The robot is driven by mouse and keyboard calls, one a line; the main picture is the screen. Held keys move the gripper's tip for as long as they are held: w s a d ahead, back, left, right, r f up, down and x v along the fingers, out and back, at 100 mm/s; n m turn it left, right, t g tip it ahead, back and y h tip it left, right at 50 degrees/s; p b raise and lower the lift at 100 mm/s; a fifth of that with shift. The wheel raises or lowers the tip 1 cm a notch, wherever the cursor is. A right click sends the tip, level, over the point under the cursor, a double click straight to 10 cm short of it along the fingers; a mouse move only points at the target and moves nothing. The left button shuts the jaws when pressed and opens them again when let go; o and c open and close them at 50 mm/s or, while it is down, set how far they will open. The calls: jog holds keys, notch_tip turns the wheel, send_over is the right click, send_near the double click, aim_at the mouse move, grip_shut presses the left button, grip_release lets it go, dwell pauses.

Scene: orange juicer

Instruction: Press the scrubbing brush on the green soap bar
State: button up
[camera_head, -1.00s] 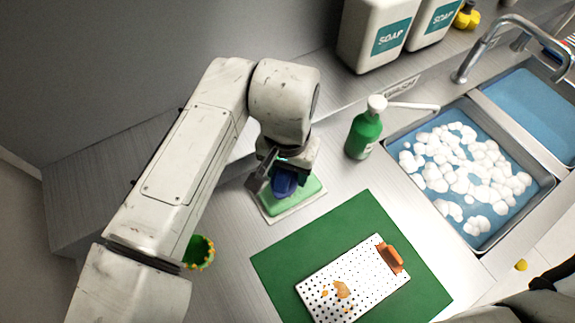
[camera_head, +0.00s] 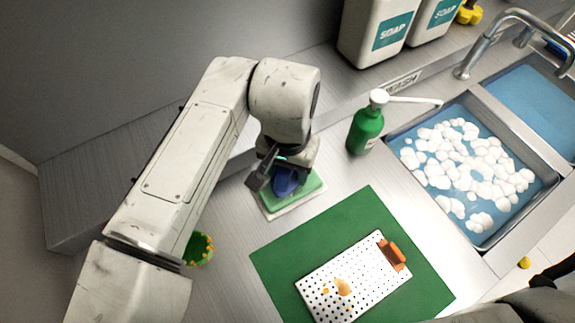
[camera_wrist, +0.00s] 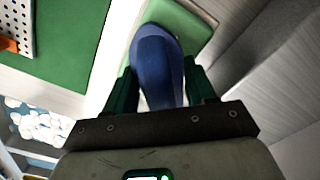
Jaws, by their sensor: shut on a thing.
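My gripper (camera_head: 283,172) is shut on the blue scrubbing brush (camera_head: 286,182). The brush also shows in the wrist view (camera_wrist: 158,70), between my two dark green fingers. The green soap bar (camera_head: 307,188) lies on a pale tray (camera_head: 293,209) on the counter, directly under the brush. In the wrist view the soap bar (camera_wrist: 185,22) shows beyond and around the brush's far end. My gripper and the brush hide part of the soap. The brush looks low over the soap or on it; the contact itself is hidden.
A green mat (camera_head: 370,212) holds a white perforated board (camera_head: 350,280) with an orange clip and stains. A green pump bottle (camera_head: 365,130) stands right of the soap. A foam-filled sink (camera_head: 545,170) is at right. A green-orange round item (camera_head: 200,248) sits beside my arm.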

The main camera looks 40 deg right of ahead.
jog(key=shift+f, duration=0.55)
dwell(1.4)
jog(key=shift+r, duration=0.1)
jog(key=shift+r+p, duration=2.9)
jog(key=shift+r, duration=0.55)
